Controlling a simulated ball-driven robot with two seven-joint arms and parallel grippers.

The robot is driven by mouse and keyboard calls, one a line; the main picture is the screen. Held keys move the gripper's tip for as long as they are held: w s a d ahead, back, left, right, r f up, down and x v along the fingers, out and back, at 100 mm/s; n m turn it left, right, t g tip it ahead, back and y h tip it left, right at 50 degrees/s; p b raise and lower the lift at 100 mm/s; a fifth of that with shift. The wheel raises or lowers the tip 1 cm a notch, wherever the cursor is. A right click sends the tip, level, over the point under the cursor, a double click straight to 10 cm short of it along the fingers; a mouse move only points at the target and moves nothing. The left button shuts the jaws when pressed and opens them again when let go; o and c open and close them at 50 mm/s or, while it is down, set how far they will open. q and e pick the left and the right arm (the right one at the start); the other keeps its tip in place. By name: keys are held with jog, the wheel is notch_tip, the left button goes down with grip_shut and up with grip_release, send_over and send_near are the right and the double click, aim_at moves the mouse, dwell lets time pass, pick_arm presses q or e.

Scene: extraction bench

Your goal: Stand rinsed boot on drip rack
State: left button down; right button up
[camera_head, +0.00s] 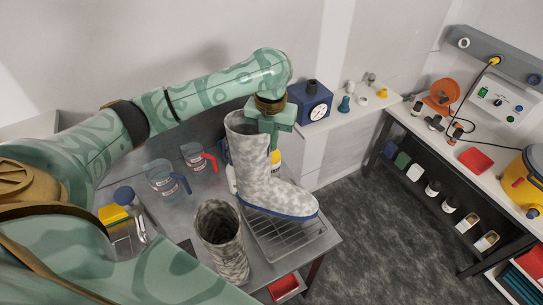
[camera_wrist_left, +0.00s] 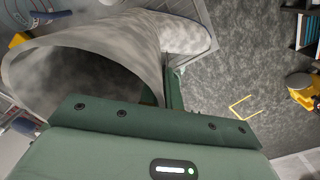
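A mottled grey boot (camera_head: 258,178) with a dark blue sole stands upright, toe to the right, over the wire drip rack (camera_head: 288,243) on the metal bench. Whether its sole touches the wires cannot be told. My left gripper (camera_head: 273,137) is at the boot's upper shaft and appears shut on its wall. In the left wrist view, the boot's open shaft (camera_wrist_left: 75,65) fills the left, and a green finger of the left gripper (camera_wrist_left: 174,88) lies against its wall. My right gripper is not in view.
A mottled grey cylinder (camera_head: 221,238), perhaps another boot's shaft, stands left of the rack. Measuring jugs with a blue handle (camera_head: 163,178) and a red handle (camera_head: 195,157) stand behind it. A blue dial scale (camera_head: 310,101) is on the back ledge. A red tray (camera_head: 285,286) is below the bench's front edge.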

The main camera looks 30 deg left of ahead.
pick_arm(q)
notch_tip(320, 180, down, 4)
jog(key=shift+r+b, duration=0.1)
jog(key=shift+b, duration=0.2)
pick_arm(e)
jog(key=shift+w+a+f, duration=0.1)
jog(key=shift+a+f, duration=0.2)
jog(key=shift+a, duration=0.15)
pick_arm(q)
jog(key=c, duration=1.6)
grip_release()
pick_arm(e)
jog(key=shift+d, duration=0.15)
pick_arm(q)
notch_tip(320, 180, up, 12)
jog(key=shift+f+p, duration=0.1)
jog(key=shift+p, duration=0.85)
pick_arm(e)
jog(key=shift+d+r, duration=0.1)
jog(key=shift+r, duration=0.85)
